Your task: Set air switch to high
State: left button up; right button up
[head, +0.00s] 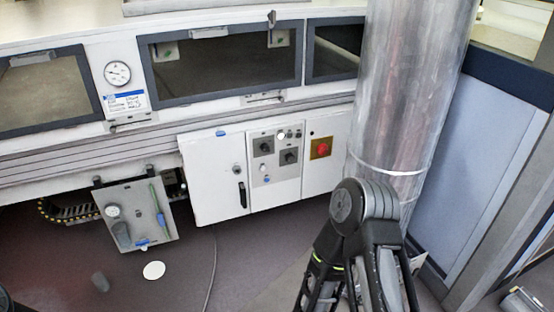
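A white control cabinet (215,185) stands under the tunnel. On its panel are two black rotary switches on grey plates, an upper left switch (263,146) and a lower right switch (289,157). Their labels and pointer positions are too small to read, so I cannot tell which is the air switch. A black jointed part of my arm rises in the lower right, in front of the duct and right of the cabinet, apart from the switches. I see no fingertips of either gripper.
A red knob on a yellowish plate (321,148) sits right of the switches. A large silver duct (408,90) stands right of the cabinet. A grey panel with a gauge (135,215) hangs at left. A white disc (154,270) and a cable (212,270) lie on the floor.

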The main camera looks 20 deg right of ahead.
aim_at(264, 147)
jog(key=i+l+z, duration=0.1)
jog(key=z, duration=0.35)
jog(key=i+l+z, duration=0.15)
jog(key=z, duration=0.25)
jog(key=i+l+z, duration=0.15)
jog(key=i+l, duration=0.15)
jog(key=i, duration=0.15)
jog(key=i+l+z, duration=0.1)
jog(key=i, duration=0.35)
jog(key=i+l+z, duration=0.15)
jog(key=i+l, duration=0.15)
jog(key=i, duration=0.15)
